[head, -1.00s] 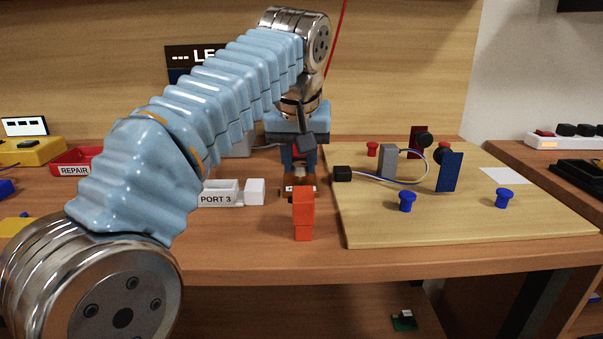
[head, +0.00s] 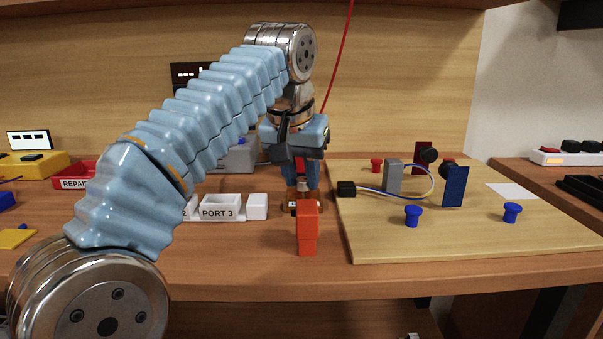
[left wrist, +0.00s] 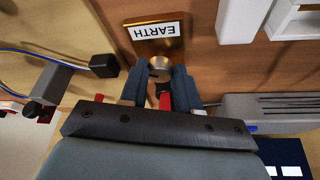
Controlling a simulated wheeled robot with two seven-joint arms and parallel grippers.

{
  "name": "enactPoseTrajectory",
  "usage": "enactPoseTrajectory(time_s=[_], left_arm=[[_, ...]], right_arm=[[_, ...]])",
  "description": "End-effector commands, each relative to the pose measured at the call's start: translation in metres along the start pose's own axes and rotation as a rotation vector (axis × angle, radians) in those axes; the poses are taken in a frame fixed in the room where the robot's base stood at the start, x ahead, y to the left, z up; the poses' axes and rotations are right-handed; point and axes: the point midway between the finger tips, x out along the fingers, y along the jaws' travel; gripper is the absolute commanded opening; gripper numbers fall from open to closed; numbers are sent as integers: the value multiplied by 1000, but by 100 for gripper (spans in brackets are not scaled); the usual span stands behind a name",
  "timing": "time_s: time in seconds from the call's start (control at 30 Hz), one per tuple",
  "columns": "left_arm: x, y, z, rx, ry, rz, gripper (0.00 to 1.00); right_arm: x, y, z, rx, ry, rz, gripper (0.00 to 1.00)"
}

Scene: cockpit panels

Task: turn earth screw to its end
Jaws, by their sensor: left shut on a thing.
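The earth screw (left wrist: 160,68) is a round metal head on a brass block with a white label reading EARTH (left wrist: 155,31) in the left wrist view. My left gripper (left wrist: 159,78) points down at it, with its two blue-grey fingers shut on the screw head from both sides. In the head view my left gripper (head: 301,186) stands over the brass block at the board's left edge. An orange-red block in front hides part of that spot there. The screw's shaft is hidden. My right gripper is not in view.
The orange-red upright block (head: 307,230) stands just in front of the gripper. A white PORT 3 holder (head: 221,213) is to its left. A wooden board (head: 450,232) with blue and red knobs, upright plates and a cable lies to its right. A red REPAIR tray (head: 75,183) is farther left.

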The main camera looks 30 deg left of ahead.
Motion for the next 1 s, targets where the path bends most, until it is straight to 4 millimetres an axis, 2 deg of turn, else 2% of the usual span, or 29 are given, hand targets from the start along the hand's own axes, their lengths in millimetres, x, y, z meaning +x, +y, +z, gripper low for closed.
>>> enactPoseTrajectory(time_s=[0.03,0.2,0.47,0.57,0.67,1.0], left_arm=[[0,0,0,-1,0,0,33],[0,0,0,-1,0,0,57],[-1,0,0,-1,0,0,57],[-8,0,-1,-1,1,-1,57],[-24,0,-2,-2,3,-1,57],[-108,0,-3,-2,2,-1,57]], right_arm=[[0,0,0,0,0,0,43],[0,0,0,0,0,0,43],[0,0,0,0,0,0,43],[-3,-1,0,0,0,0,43],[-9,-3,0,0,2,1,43],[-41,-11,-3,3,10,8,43]])
